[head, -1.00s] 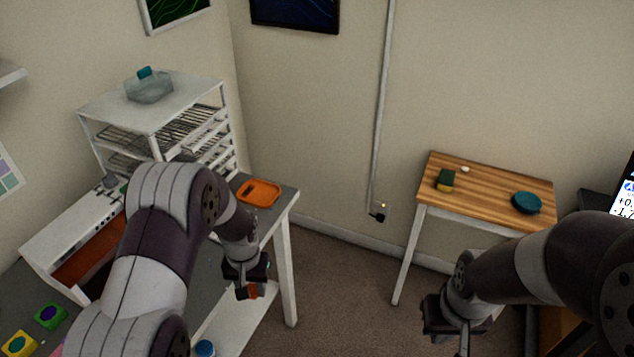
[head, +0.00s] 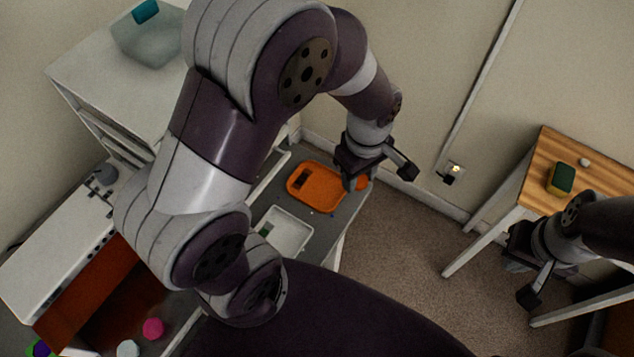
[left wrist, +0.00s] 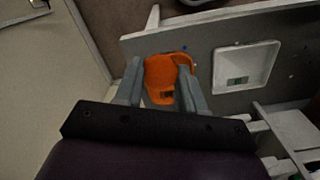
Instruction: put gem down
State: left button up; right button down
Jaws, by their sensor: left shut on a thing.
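My left gripper (head: 378,178) is over the right end of the orange tray (head: 322,205), at the edge of the grey bench. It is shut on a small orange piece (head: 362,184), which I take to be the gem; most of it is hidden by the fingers. In the left wrist view the two fingers (left wrist: 160,88) stand apart with orange between and beyond them, and I cannot separate the gem from the tray there. My right gripper (head: 530,275) hangs in front of the wooden table; its finger gap is not clear.
A white tray (head: 287,228) lies beside the orange one. A white rack (head: 85,70) with a clear tub (head: 150,42) stands at the left, with a white machine (head: 60,240) below. A wooden table (head: 540,180) with a sponge (head: 561,179) is at right. Carpet lies between.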

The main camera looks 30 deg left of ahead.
pick_arm(q)
jog(key=p, duration=0.1)
send_over(317, 187)
notch_tip(317, 187, down, 6)
jog(key=shift+w+a+r, duration=0.1)
jog(key=shift+a, duration=0.05)
notch_tip(317, 187, down, 4)
jog(key=shift+r+p, duration=0.15)
jog(key=shift+p, duration=0.2)
jog(key=shift+f, duration=0.3)
jog(key=o, duration=0.9)
jog(key=shift+c, duration=0.2)
jog(key=shift+o, duration=0.9)
